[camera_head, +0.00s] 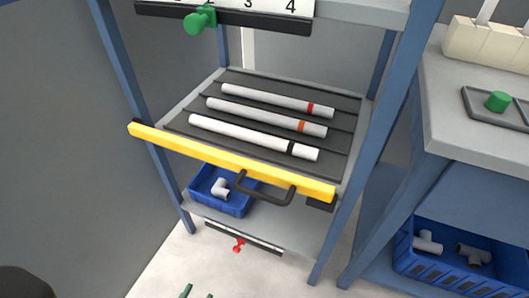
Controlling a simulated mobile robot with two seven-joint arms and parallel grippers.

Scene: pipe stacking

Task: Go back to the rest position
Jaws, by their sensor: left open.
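My left gripper (198,293) shows only as two dark green fingertips at the bottom edge. They are apart, with nothing seen between them, and stand well clear of the rack. The rest of this gripper is cut off by the frame. My right gripper is not in view. Three white pipes lie side by side on the ridged dark shelf (180,123): one with a red band (270,99), one with an orange band (255,113) and one with a black band (240,133).
A yellow bar (180,144) with a black handle (265,198) runs along the shelf front. A blue bin (240,208) with a white fitting (221,188) sits below. Blue rack posts stand around. At right are a workbench (460,120) and a blue crate (405,262).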

